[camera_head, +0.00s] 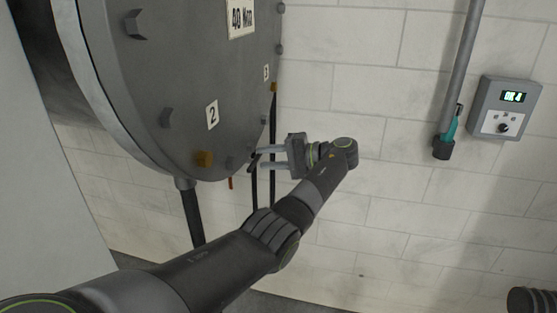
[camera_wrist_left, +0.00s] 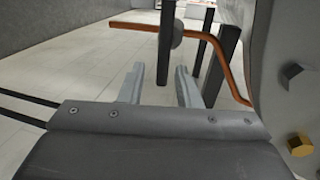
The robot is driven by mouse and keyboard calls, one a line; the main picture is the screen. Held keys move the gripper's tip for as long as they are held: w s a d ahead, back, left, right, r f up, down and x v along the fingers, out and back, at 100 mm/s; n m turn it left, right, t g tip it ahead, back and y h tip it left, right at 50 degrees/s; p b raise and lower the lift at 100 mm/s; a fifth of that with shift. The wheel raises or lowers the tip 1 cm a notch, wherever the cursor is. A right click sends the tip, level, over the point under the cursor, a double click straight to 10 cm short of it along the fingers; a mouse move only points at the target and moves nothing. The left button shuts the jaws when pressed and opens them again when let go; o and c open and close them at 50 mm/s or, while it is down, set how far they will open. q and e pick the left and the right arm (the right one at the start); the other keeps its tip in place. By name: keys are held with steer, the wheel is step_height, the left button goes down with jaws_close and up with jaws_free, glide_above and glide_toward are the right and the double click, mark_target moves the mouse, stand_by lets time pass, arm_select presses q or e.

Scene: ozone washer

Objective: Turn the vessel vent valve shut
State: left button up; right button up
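The grey vessel (camera_head: 170,90) fills the upper left of the head view, with its edge at the right of the left wrist view (camera_wrist_left: 280,50). A copper pipe (camera_wrist_left: 135,25) leaves it in the wrist view and carries a round grey body (camera_wrist_left: 178,36) with a dark upright bar (camera_wrist_left: 165,50), apparently the vent valve and its lever. My left gripper (camera_head: 258,160) is open at the vessel's lower right edge. In the wrist view its fingers (camera_wrist_left: 160,70) stand apart, with the bar's lower end appearing between them. Contact cannot be told. My right gripper is not in view.
A grey control box (camera_head: 506,108) with a lit display is on the brick wall. Left of it a grey pipe (camera_head: 462,65) ends in a dark fitting with a teal part (camera_head: 451,128). Dark posts (camera_head: 192,215) stand under the vessel. Brass bolt heads (camera_wrist_left: 300,145) stick out near the gripper.

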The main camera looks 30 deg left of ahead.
arm_select(q)
steer(key=shift+w+d+r+p, duration=0.2)
steer(key=shift+d+r+p, duration=0.15)
steer(key=shift+d, duration=0.25)
steer(key=shift+w+d+r+p, duration=0.15)
steer(key=shift+d+r+p, duration=0.05)
steer(key=shift+d+p, duration=0.3)
steer(key=shift+p+v, duration=0.3)
steer(key=shift+v, duration=0.75)
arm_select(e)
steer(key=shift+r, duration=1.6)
arm_select(q)
steer(key=shift+s+f, duration=0.1)
steer(key=shift+f, duration=0.1)
